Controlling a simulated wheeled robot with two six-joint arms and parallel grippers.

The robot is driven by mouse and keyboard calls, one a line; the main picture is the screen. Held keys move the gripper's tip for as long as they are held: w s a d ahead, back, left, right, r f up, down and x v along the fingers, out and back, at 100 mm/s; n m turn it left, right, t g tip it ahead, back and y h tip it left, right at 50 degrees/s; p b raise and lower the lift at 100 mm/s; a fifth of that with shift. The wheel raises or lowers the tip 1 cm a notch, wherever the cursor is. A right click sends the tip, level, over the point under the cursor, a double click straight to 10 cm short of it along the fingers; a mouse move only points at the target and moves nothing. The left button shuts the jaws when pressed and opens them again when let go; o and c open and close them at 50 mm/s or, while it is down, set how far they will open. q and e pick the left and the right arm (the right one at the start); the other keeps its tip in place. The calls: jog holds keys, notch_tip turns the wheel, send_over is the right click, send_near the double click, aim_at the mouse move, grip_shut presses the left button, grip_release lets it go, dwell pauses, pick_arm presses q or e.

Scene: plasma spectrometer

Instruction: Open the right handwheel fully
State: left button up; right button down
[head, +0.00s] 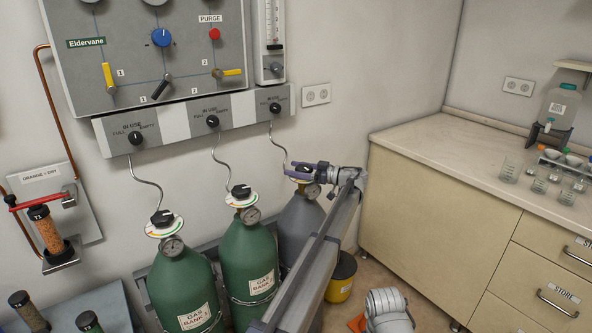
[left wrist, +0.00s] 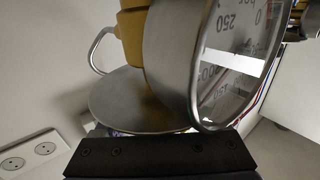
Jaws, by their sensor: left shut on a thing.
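The right handwheel sits on top of the grey gas cylinder (head: 302,228) and is mostly hidden by my left gripper (head: 301,169) in the head view. The gripper reaches in from the right and is shut at the handwheel. A round pressure gauge (head: 313,191) is just below the fingers. In the left wrist view this gauge (left wrist: 235,55) is very close, with a brass fitting (left wrist: 132,35) and a round steel disc (left wrist: 130,98) beside it. The dark gripper edge (left wrist: 160,155) crosses the bottom there; its fingertips and grip are hidden.
Two green cylinders (head: 183,285) (head: 250,255) with black-knobbed valves stand left of the grey one. A thin hose (head: 278,150) rises to the panel (head: 195,122) above. A yellow bucket (head: 341,282) stands close right, and a beige cabinet (head: 440,215) farther right.

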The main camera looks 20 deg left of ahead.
dwell(0.3)
pick_arm(q)
jog(key=o, duration=1.3)
jog(key=shift+d, duration=0.1)
jog(key=shift+s+d, duration=0.2)
jog(key=shift+d, duration=3.55)
